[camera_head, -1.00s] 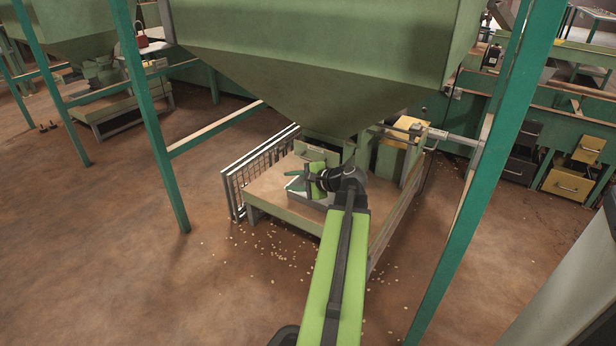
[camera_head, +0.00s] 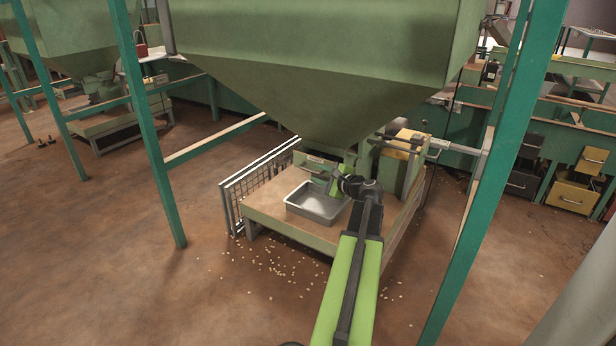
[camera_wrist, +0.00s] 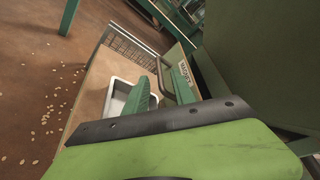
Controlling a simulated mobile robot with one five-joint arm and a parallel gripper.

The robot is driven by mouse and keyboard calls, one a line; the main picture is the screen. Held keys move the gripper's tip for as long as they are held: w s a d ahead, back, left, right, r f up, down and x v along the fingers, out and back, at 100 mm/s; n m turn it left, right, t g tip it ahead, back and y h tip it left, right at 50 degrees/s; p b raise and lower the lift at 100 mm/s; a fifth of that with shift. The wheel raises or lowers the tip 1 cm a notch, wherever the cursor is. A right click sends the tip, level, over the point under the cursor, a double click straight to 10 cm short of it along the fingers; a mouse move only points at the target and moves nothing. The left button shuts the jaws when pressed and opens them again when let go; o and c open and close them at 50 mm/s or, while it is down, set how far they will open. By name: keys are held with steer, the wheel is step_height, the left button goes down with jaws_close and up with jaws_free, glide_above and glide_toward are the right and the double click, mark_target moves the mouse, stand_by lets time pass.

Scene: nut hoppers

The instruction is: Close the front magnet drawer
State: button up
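The front magnet drawer (camera_head: 313,163) has a green front with a handle and sits under the hopper, behind a grey metal tray (camera_head: 289,207). In the wrist view its front carries a MAGNET label (camera_wrist: 184,76) and a dark bar handle (camera_wrist: 166,62). How far it stands out is unclear. My gripper (camera_head: 334,186) is low beside the drawer front, at the tray's back right. In the wrist view two green ribbed fingers (camera_wrist: 160,94) show apart, with nothing seen between them, close to the handle. Contact with the drawer cannot be told.
The tray rests on a wooden-topped platform (camera_head: 262,204). A wire mesh guard (camera_head: 245,185) stands on its left. The big green hopper (camera_head: 310,85) hangs close above, and green posts (camera_head: 150,130) flank it. The brown floor in front is open, with scattered nuts.

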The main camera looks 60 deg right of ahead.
mark_target(312, 172)
steer(key=x, duration=0.5)
steer(key=shift+w+d+b, duration=0.15)
steer(key=shift+w+b, duration=0.2)
steer(key=shift+b, duration=0.05)
steer(key=shift+c, duration=0.3)
jaws_close()
stand_by(0.6)
